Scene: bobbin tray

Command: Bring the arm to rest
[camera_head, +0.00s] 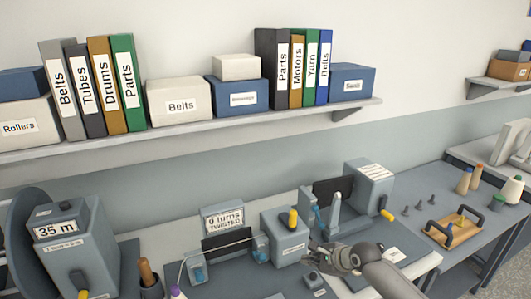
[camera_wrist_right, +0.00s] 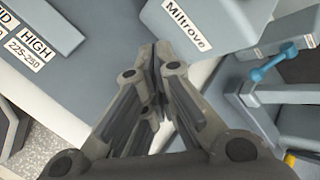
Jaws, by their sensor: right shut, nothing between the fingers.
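My right gripper (camera_head: 316,246) reaches in from the bottom right of the head view, over the bench and in front of a grey machine with a yellow knob. In the right wrist view its two fingers (camera_wrist_right: 158,52) meet at the tips with nothing between them. The bobbin tray (camera_head: 441,241), tan with dark handles, sits on the bench at the right, apart from the gripper. Something yellowish shows in it, too small to tell. My left gripper is not in view.
Grey machines (camera_head: 288,239) line the bench beside and behind the gripper. A winder marked 35 m (camera_head: 75,262) stands at the left. Several thread cones (camera_head: 464,181) stand at the far right. A wall shelf (camera_head: 200,130) with binders and boxes runs above. Bare bench shows around the tray.

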